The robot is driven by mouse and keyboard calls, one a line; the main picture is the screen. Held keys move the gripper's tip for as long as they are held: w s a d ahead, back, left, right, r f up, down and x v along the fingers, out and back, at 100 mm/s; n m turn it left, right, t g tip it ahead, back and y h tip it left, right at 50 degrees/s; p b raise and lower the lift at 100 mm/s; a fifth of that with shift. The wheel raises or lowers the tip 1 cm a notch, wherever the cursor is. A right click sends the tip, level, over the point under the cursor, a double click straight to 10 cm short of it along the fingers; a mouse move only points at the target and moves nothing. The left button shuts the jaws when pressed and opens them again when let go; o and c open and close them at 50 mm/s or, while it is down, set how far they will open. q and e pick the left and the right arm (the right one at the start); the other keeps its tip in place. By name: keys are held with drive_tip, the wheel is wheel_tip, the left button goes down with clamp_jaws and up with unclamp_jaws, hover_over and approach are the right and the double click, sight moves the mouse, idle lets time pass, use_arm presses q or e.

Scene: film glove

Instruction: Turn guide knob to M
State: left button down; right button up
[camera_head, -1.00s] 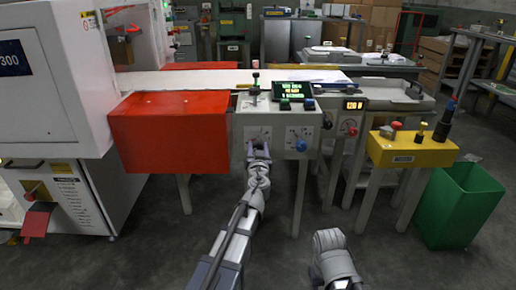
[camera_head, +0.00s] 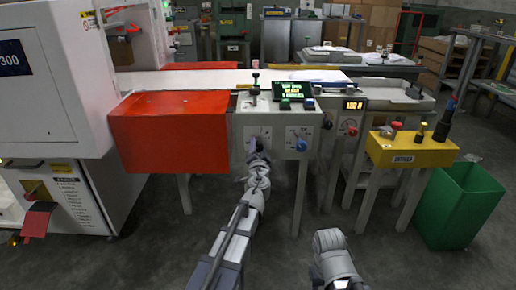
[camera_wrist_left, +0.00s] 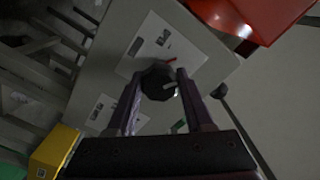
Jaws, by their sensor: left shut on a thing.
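The guide knob (camera_wrist_left: 158,82) is dark and many-sided, on a white label (camera_wrist_left: 150,48) on the grey control panel (camera_head: 272,128). My left gripper (camera_wrist_left: 160,90) is shut on this knob, one finger on each side, in the left wrist view. A short red mark shows beside the knob, but the letters on the label are too small to read. In the head view my left gripper (camera_head: 256,148) reaches up to the left label and hides the knob. My right arm shows at the lower middle right, and its gripper is not visible.
A blue knob (camera_head: 301,145) sits on the right label of the panel. A red box (camera_head: 168,130) is to the left. A yellow box (camera_head: 412,150) and green bin (camera_head: 460,205) are to the right.

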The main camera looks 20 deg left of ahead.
use_arm(q)
drive_tip(key=m, duration=0.5)
drive_tip(key=shift+m, duration=0.4)
drive_tip(key=m, duration=1.1)
drive_tip(key=shift+m, duration=0.3)
drive_tip(key=m, duration=0.5)
drive_tip(key=shift+s, duration=0.1)
drive_tip(key=shift+m, duration=0.3)
drive_tip(key=shift+c, duration=1.4)
unclamp_jaws()
